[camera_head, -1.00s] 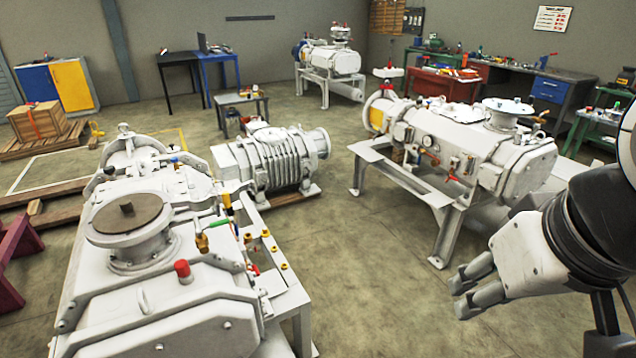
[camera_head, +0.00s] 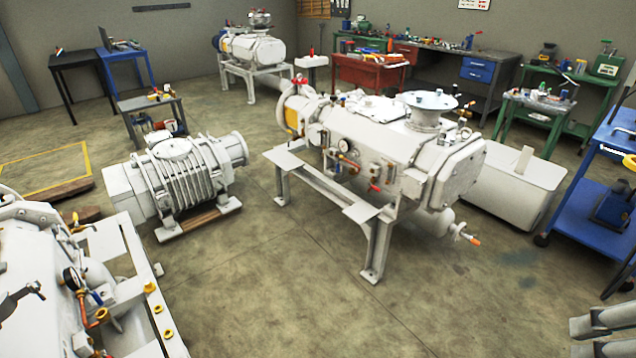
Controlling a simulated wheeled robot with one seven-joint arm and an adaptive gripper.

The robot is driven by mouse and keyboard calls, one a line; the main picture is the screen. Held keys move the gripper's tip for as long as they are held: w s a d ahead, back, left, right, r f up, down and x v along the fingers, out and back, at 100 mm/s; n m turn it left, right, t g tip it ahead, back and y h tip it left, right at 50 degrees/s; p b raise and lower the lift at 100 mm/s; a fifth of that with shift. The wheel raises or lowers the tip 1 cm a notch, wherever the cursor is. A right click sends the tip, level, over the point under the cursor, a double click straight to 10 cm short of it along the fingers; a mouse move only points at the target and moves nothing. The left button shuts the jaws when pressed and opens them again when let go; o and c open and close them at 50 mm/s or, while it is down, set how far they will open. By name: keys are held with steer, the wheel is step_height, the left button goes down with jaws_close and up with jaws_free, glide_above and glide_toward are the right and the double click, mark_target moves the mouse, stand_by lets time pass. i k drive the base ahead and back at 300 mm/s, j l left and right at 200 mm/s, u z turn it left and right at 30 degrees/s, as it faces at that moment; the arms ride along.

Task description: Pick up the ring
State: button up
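I cannot pick out the ring with certainty. Small yellow-orange round pieces (camera_head: 158,309) sit along the white frame of the near-left machine, but they are too small to tell as rings. My gripper (camera_head: 588,340) shows only partly, at the bottom right corner. Its two grey fingers point left with a gap between them, and nothing shows between them. It is over the floor, apart from the machines.
A large white vacuum machine (camera_head: 385,150) on a stand fills the middle. A ribbed white unit (camera_head: 185,180) sits on the floor left of it. A white bin (camera_head: 512,190) and blue cart (camera_head: 600,190) stand at right. The front middle floor (camera_head: 290,300) is clear.

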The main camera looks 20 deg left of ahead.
mark_target(166, 332)
steer(key=i+l+u, duration=0.2)
steer(key=i, duration=0.45)
steer(key=i+u, duration=0.2)
steer(key=u, duration=0.25)
steer(key=i+u, duration=0.15)
steer(key=u, duration=0.3)
steer(key=i+l+u, duration=0.1)
steer(key=u, duration=0.35)
steer(key=i+l+u, duration=0.1)
steer(key=i+u, duration=0.15)
steer(key=u, duration=0.15)
steer(key=i+l+u, duration=0.15)
steer(key=u, duration=0.25)
steer(key=i, duration=0.1)
